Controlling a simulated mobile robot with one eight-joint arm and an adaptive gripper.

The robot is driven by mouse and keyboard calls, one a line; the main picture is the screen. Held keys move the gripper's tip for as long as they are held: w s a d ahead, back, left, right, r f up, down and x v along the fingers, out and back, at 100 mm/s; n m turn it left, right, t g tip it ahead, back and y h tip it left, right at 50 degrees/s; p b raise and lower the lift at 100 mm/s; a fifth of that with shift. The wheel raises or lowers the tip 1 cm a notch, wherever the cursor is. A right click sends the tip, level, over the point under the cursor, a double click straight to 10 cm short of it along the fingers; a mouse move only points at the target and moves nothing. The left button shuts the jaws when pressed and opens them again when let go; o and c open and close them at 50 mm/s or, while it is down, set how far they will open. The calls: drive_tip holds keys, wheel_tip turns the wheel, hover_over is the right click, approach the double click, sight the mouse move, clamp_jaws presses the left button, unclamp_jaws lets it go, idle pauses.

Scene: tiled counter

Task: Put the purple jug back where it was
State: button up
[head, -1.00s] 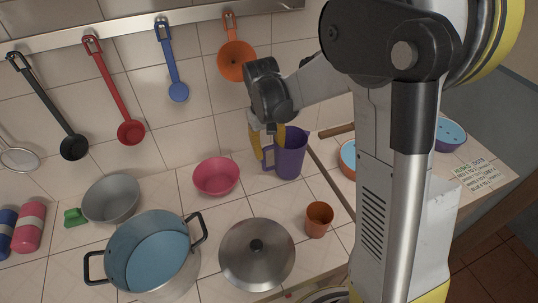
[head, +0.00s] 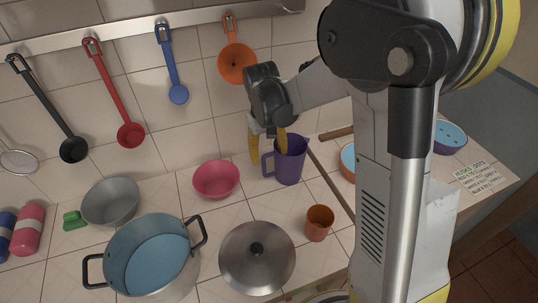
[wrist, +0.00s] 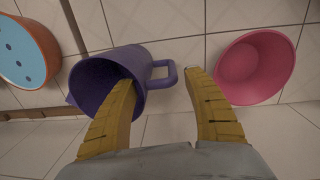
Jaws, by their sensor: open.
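The purple jug (head: 291,163) stands on the tiled counter near the back wall, right of the pink bowl, with its handle toward the left. My gripper (head: 268,148) is open at the jug's handle side, its yellow fingers pointing down. In the wrist view, the jug (wrist: 98,80) shows its open mouth and handle. My gripper's fingers (wrist: 160,80) lie either side of the handle there; the left one overlaps the mouth and the right one is beyond the handle. I cannot tell whether either finger touches the jug.
The pink bowl (head: 216,181) is close on the left. An orange cup (head: 319,222), a lid (head: 257,258) and a blue-lined pot (head: 150,258) stand in front. A blue-topped orange container (head: 347,160) is to the right.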

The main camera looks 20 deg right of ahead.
wheel_tip(320, 180, up, 11)
drive_tip(key=p, duration=0.3)
drive_tip(key=s+a+r+t, duration=0.1)
drive_tip(key=s+r+t, duration=0.1)
drive_tip(key=s, duration=0.7)
drive_tip(key=s+a+r+t, duration=0.1)
drive_tip(key=s+r+t, duration=0.2)
drive_tip(key=s, duration=0.6)
drive_tip(key=shift+a+t+y, duration=0.35)
drive_tip(key=shift+t+y, duration=0.05)
drive_tip(key=shift+t, duration=0.7)
